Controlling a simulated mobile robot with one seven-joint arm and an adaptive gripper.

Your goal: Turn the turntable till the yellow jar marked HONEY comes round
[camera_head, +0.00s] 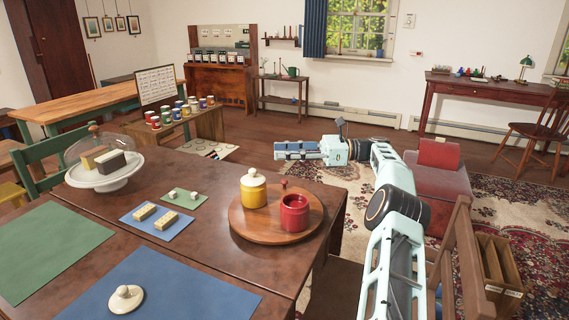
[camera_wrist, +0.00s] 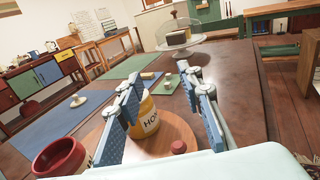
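The turntable (camera_head: 258,232) is a round wooden board near the table's right end. On it stand the yellow jar (camera_head: 253,195) with a pale lid, the red jar (camera_head: 294,215) and a small red knob (camera_head: 284,184). In the wrist view the yellow jar (camera_wrist: 149,122) shows the letters "HO"; a finger covers part of it. That lettering does not show in the head view. The red jar (camera_wrist: 58,158) looks open-topped there, and the red knob (camera_wrist: 178,147) is at the near rim. My gripper (camera_head: 284,150) is open and empty, beyond the turntable and apart from it.
A glass-domed cake stand (camera_head: 101,180) stands at the table's left back. Blue and green mats lie on the table, with butter-like blocks (camera_head: 145,212) and a white lid (camera_head: 124,297).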

